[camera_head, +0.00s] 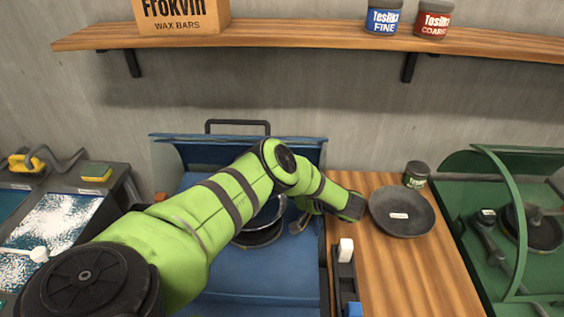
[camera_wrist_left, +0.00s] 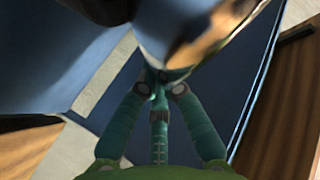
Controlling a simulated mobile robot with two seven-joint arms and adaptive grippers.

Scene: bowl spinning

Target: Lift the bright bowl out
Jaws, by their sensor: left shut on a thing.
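The bright bowl (camera_head: 268,214) is shiny metal and sits inside the open blue machine (camera_head: 215,270), above a dark round part (camera_head: 258,238). My arm hides much of the bowl. In the left wrist view the shiny bowl (camera_wrist_left: 205,28) is close and blurred at the top. My left gripper (camera_wrist_left: 161,76) is shut, with its fingertips together at the bowl's edge. In the head view the left hand reaches over the machine's right side, and its fingertips are partly hidden. My right gripper is not in view.
A dark shallow dish (camera_head: 402,212) with a white label lies on the wooden counter (camera_head: 405,275), near a small jar (camera_head: 416,174). A shelf (camera_head: 290,37) runs above.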

